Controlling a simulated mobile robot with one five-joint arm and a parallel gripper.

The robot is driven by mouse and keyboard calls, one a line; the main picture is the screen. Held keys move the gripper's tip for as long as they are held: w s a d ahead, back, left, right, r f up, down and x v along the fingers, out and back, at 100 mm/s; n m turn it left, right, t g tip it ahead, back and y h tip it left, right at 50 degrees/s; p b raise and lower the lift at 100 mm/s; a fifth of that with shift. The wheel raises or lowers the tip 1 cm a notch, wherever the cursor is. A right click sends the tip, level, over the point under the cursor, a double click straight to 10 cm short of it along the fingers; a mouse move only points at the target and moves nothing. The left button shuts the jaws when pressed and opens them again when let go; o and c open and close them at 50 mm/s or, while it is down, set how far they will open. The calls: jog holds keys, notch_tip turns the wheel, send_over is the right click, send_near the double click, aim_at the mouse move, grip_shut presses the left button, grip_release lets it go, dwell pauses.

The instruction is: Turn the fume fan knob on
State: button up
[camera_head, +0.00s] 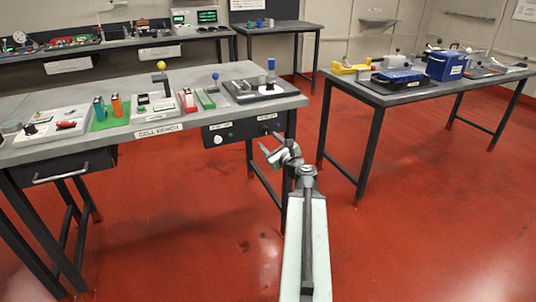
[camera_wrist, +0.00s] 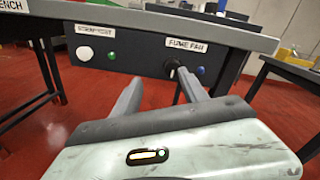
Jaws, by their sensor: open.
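The fume fan knob (camera_wrist: 172,69) is a small dark knob on a black panel (camera_wrist: 140,62) under the bench edge, below a white label reading FUME FAN (camera_wrist: 187,44). A blue indicator (camera_wrist: 200,70) sits just right of it. In the head view the panel (camera_head: 245,129) hangs under the bench's right end, with the knob too small to read. My gripper (camera_wrist: 160,88) is open and empty, its two fingers pointing at the panel, the right fingertip close to the knob. I cannot tell the knob's turned position or any contact. In the head view my gripper (camera_head: 277,152) is below and right of the panel.
A white round control (camera_wrist: 84,53) and a green indicator (camera_wrist: 111,56) share the panel, left of the knob. The cell bench (camera_head: 225,100) overhangs above, with several devices on top. Its legs stand close by. A second table (camera_head: 410,95) is at right, with open red floor between.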

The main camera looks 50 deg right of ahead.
aim_at(266, 131)
jog(key=shift+m+h, duration=0.5)
jog(key=shift+m, duration=0.2)
jog(key=w+d, duration=0.1)
jog(key=w, duration=0.1)
jog(key=w+d, duration=0.3)
jog(key=w, duration=0.1)
jog(key=shift+d, duration=0.3)
grip_shut()
